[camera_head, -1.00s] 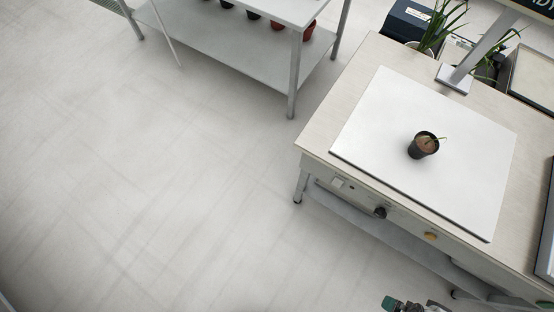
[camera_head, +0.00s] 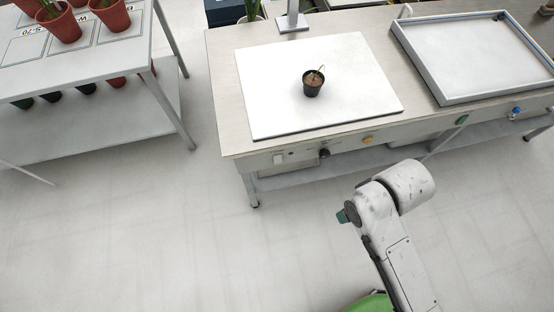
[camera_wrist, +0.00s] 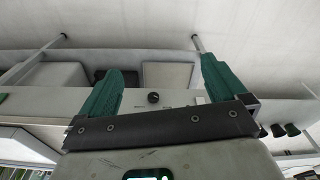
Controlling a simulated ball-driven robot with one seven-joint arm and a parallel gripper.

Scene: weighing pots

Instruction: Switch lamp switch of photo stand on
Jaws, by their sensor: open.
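The photo stand's white board (camera_head: 270,95) lies on a pale bench, with a small dark pot (camera_head: 313,82) on it holding a seedling. On the bench's front panel below the board are a small pale rocker switch (camera_head: 278,158), a black knob (camera_head: 324,153) and a yellow button (camera_head: 367,139). Which way the rocker is set is too small to tell. In the wrist view my gripper (camera_wrist: 165,65) is open and empty, its green fingers apart. The black knob (camera_wrist: 153,98) shows between them, beyond the fingers. In the head view my gripper is mostly hidden by my arm, well short of the panel.
A post (camera_head: 292,18) stands behind the board. A grey-rimmed tray (camera_head: 480,97) is at the right of the bench, above green (camera_head: 462,119) and blue (camera_head: 517,110) controls. A shelf table (camera_head: 110,60) with red pots stands at left. The floor between is clear.

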